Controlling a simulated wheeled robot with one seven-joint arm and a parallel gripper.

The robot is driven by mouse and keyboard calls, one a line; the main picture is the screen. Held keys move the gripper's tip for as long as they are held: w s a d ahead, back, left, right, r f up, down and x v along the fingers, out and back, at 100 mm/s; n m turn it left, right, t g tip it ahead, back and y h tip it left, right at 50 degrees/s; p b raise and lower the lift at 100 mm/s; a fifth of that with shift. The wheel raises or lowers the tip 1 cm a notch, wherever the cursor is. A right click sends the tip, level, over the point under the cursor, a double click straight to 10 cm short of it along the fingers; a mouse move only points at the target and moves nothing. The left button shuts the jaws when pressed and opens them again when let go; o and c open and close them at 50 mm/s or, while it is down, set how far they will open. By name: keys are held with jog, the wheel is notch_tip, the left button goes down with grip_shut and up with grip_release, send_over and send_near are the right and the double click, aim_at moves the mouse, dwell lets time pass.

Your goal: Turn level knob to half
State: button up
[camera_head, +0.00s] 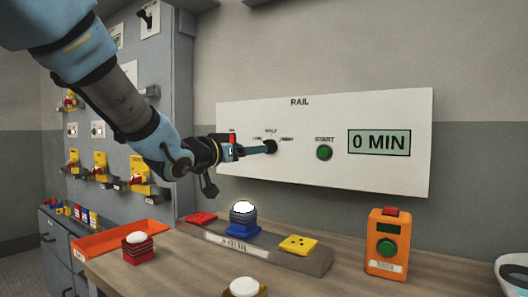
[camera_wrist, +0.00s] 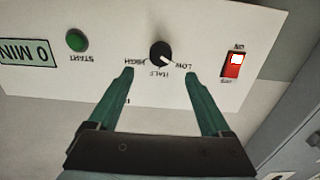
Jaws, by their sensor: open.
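The level knob (camera_wrist: 161,52) is round and black with a white pointer mark, on the white panel marked RAIL (camera_head: 390,110). In the wrist view, which shows the panel upside down, the pointer aims between the HALF and LOW labels, and HIGH is on the other side. My gripper (camera_wrist: 159,74) is open, its two green fingers apart, with the knob framed just beyond the tips. In the head view my gripper (camera_head: 262,148) reaches the panel close to the knob (camera_head: 272,146). I cannot tell whether a finger touches it.
A green START button (camera_head: 324,152) and a display reading 0 MIN (camera_head: 379,142) are right of the knob. A red on/off switch (camera_wrist: 232,65) is on its other side.

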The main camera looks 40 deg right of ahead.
aim_at(269, 147)
jog(key=p+x, duration=0.1)
jog(key=x, duration=0.7)
jog(key=shift+w+d, duration=0.1)
jog(key=shift+d, duration=0.05)
jog(key=shift+f, duration=0.1)
grip_shut()
